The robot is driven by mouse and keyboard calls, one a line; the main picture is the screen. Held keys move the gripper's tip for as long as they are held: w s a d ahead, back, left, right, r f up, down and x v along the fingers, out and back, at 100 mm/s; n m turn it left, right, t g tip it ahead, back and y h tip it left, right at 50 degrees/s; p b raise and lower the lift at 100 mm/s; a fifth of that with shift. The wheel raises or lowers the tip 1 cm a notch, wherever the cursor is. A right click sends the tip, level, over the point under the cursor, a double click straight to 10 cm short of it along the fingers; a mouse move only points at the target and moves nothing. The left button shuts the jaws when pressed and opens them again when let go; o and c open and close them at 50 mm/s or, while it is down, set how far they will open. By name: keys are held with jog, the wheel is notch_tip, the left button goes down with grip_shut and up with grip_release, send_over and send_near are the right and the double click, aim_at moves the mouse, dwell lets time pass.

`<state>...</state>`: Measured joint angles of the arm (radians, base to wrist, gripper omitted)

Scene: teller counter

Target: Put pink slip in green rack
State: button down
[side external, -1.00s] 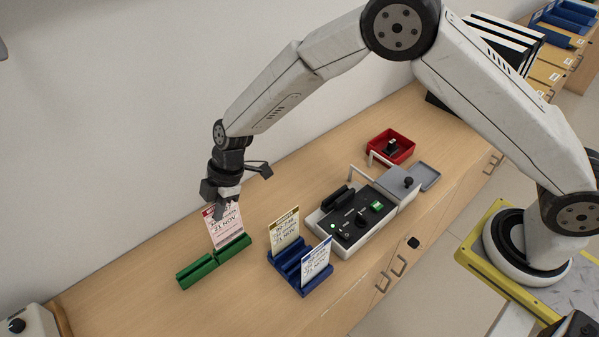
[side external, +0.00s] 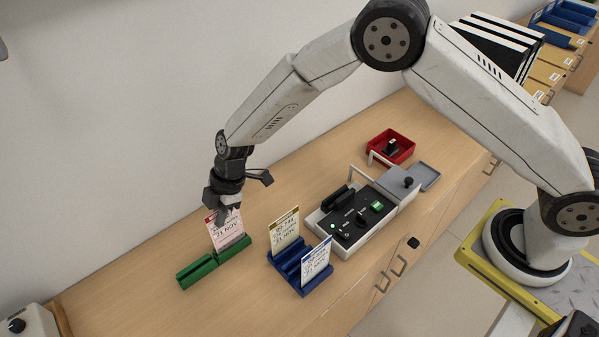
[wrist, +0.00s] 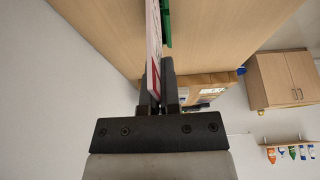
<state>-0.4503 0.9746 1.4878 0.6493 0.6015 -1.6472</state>
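The pink slip (side external: 229,234) stands upright, its lower edge at the right part of the green rack (side external: 197,272). Whether it is fully seated in the slot is hard to tell. My gripper (side external: 229,212) points down at the slip's top edge and is shut on it. In the wrist view, the slip (wrist: 154,50) shows edge-on between my fingers (wrist: 159,85), with a bit of the green rack (wrist: 167,22) just beyond it.
A blue rack (side external: 309,286) holding a yellow slip (side external: 285,232) and a blue-topped slip (side external: 316,262) stands to the right. Beyond are a grey device with a black panel (side external: 352,222) and a red tray (side external: 404,152). The counter left of the green rack is mostly clear.

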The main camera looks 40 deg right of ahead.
jog(key=shift+f, duration=0.7)
jog(key=c, duration=0.8)
grip_release()
jog(key=shift+o, duration=0.2)
jog(key=shift+r, duration=0.1)
jog(key=shift+r, duration=3.4)
